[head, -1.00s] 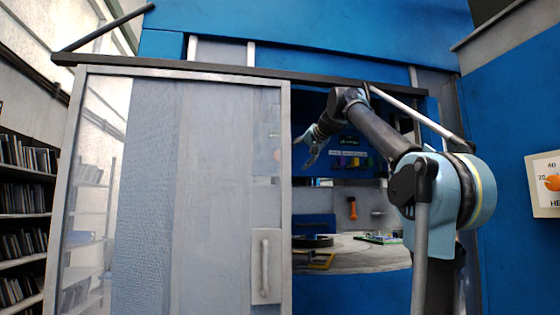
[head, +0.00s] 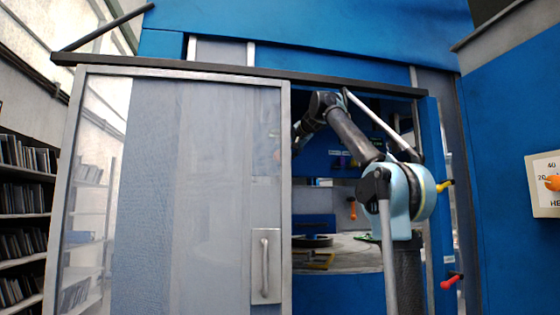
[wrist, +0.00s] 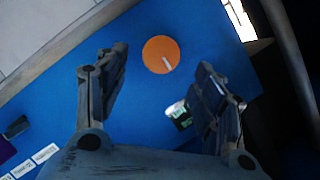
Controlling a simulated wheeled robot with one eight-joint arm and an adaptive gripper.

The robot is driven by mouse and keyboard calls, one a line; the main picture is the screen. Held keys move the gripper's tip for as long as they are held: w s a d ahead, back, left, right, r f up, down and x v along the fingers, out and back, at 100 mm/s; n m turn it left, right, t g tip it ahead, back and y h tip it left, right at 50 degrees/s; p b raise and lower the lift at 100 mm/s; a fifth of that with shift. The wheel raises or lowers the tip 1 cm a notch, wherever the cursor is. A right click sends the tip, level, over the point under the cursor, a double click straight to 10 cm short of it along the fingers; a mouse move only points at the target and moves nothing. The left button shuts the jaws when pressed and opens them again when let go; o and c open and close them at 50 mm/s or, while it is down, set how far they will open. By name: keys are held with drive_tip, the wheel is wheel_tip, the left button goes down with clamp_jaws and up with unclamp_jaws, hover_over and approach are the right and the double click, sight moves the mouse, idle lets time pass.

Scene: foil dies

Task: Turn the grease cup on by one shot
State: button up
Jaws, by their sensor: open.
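In the wrist view a round orange knob (wrist: 157,46) with a white pointer line is on a blue surface. It may be the grease cup, but I cannot tell for sure. My gripper (wrist: 160,78) is open and empty, with one finger on each side of the view. The knob shows between and just beyond the fingertips, apart from both. A small green and white item (wrist: 178,112) shows beside the right finger. In the head view my arm reaches through the doorway, and its gripper end is hidden behind the door.
A sliding door (head: 215,180) with a grey handle covers the left of the opening. Inside are a round table (head: 350,258) and an orange-handled item (head: 352,208). A yellow handle (head: 445,185) and a red handle (head: 452,281) stand out at right. White labels (wrist: 45,153) show in the wrist view.

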drive_tip(key=x, duration=0.8)
drive_tip(key=shift+s, duration=0.1)
drive_tip(key=c, duration=1)
